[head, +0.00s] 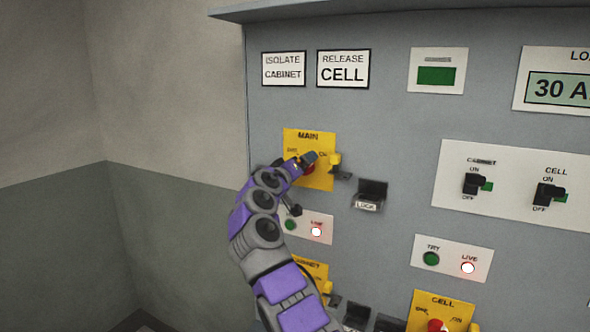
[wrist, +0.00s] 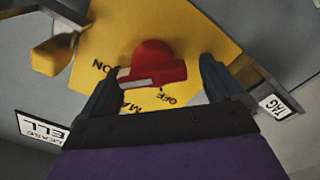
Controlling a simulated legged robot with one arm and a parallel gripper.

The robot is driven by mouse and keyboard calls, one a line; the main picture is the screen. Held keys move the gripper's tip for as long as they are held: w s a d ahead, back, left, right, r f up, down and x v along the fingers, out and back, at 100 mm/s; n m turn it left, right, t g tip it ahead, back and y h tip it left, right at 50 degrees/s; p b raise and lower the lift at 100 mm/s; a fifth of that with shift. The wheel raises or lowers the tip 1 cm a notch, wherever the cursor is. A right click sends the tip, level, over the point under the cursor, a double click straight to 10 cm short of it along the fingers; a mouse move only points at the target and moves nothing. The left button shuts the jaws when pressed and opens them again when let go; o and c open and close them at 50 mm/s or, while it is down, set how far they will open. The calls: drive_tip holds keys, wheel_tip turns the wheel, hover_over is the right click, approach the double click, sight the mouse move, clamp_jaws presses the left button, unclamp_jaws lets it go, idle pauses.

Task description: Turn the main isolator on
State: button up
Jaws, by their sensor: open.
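The main isolator is a red rotary knob (wrist: 152,62) on a yellow plate (wrist: 205,25) with ON and OFF marks. In the wrist view its grip bar lies across the picture, with a white mark on its near face; I cannot tell for sure which mark it points to. My gripper (wrist: 160,88) is open, one finger on each side of the knob. Contact is not clear. In the head view the yellow MAIN plate (head: 318,144) is at centre left, with my gripper (head: 303,168) in front, hiding much of the knob.
A yellow tab (head: 334,160) sits at the plate's right edge, beside a dark LOCK box (head: 369,190). Below are a green button (head: 291,224) and a lit lamp (head: 316,231). A CELL isolator plate (head: 440,306) is lower right. CABINET and CELL switches (head: 474,184) are at right.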

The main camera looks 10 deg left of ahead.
drive_tip(key=shift+d, duration=0.5)
drive_tip(key=shift+s, duration=0.2)
drive_tip(key=b+v, duration=0.2)
drive_tip(key=v, duration=1.5)
drive_tip(key=shift+a+b, duration=0.35)
drive_tip(key=shift+a, duration=0.1)
drive_tip(key=shift+w+d, duration=0.1)
drive_tip(key=shift+w, duration=0.05)
